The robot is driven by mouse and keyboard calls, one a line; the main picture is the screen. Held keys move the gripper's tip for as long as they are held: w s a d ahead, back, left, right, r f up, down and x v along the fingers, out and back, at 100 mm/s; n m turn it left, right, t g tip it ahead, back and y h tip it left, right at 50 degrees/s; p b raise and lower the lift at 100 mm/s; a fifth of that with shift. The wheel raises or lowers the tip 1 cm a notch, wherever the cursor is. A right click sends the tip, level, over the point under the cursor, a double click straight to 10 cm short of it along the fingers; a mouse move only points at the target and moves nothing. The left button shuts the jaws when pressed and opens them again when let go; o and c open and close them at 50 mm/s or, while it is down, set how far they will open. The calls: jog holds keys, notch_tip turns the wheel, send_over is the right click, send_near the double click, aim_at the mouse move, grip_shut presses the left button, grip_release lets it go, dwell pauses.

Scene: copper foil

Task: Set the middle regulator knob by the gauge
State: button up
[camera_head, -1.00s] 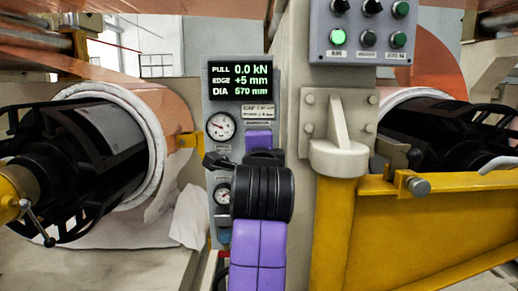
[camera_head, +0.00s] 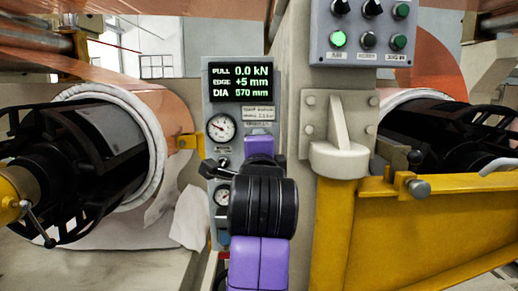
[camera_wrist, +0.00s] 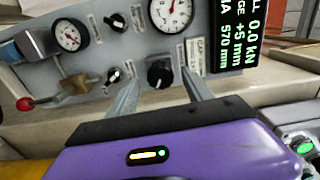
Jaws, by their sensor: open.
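The regulator panel (camera_head: 212,108) stands upright in the middle of the head view, with an upper gauge (camera_head: 221,127) and a lower gauge (camera_head: 222,195). In the wrist view the panel appears turned, with the upper gauge (camera_wrist: 170,12) near the display and the lower gauge (camera_wrist: 70,34) at left. A larger black knob (camera_wrist: 160,71) lies between the two fingertips of my gripper (camera_wrist: 160,77). The fingers are open, apart on both sides of it; contact is not clear. Which knob is the middle one is unclear.
The display (camera_head: 240,81) reads 0.0 kN, +5 mm, 570 mm. A red-ball lever (camera_wrist: 25,103) is at the panel's left in the wrist view. A button box (camera_head: 362,30) is above right; a yellow post (camera_head: 333,230) stands right. Foil rolls flank the panel.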

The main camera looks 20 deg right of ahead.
jog(key=v, duration=0.5)
dwell(0.4)
